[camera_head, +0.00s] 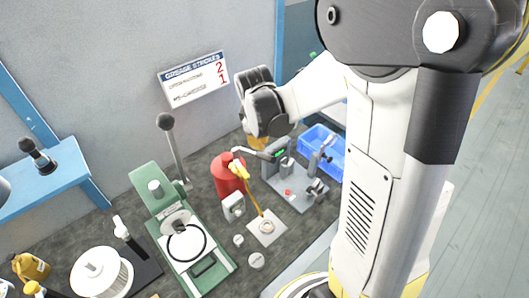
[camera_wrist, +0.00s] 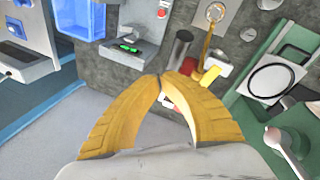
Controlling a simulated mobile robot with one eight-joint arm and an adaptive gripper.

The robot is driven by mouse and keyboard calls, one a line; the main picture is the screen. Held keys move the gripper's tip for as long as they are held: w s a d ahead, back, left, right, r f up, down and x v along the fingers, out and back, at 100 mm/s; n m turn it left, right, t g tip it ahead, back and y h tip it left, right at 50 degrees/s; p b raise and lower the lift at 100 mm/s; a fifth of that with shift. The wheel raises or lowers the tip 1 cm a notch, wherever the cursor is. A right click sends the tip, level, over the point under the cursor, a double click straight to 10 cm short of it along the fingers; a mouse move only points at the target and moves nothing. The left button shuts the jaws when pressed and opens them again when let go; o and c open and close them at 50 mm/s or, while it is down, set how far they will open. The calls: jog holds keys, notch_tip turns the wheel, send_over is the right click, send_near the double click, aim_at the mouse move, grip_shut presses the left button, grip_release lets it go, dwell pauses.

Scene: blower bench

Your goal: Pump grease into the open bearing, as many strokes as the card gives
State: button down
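A red grease drum (camera_head: 226,178) stands on the bench. A yellow spout (camera_head: 253,195) runs from its top to a ring-shaped bearing (camera_head: 267,228) on a pale plate; the bearing also shows in the wrist view (camera_wrist: 215,12). A pump lever (camera_head: 247,152) reaches right from the drum. My gripper (camera_wrist: 161,77) has its yellow fingertips together, close to a dark cylindrical grip (camera_wrist: 179,52), apparently the lever's end. I cannot tell whether they touch it. The wall card (camera_head: 193,80) reads "GREASE STROKES", with 2 above 1; its row words are hard to read.
A green press-like fixture (camera_head: 172,215) with a black ring stands left of the drum, with a tall dark-knobbed lever (camera_head: 175,150) behind. Grey instruments on a plate (camera_head: 300,200) and a blue bin (camera_head: 322,150) stand right. A white round pot (camera_head: 101,272) is front left.

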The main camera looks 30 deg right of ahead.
aim_at(256, 153)
jog(key=r+p, duration=0.1)
jog(key=w+r+p, duration=0.1)
jog(key=r, duration=0.1)
jog(key=w+r+p, duration=0.1)
jog(key=shift+a+r, duration=0.2)
jog(key=shift+r, duration=0.05)
dwell(0.3)
dwell(0.7)
jog(key=shift+s+a+b, duration=0.35)
jog(key=shift+b, duration=0.35)
jog(key=s+a+f+m+t+y+b, duration=0.1)
jog(key=s+a+f+m+t+b, duration=0.1)
jog(key=s+b, duration=0.5)
jog(key=s+a+f+m+t+y+b, duration=0.1)
jog(key=s+a+f+m+t+b, duration=0.2)
jog(key=s+a+b, duration=0.5)
jog(key=s+f+m, duration=0.1)
jog(key=s+m, duration=0.1)
jog(key=shift+m, duration=0.4)
dwell(0.5)
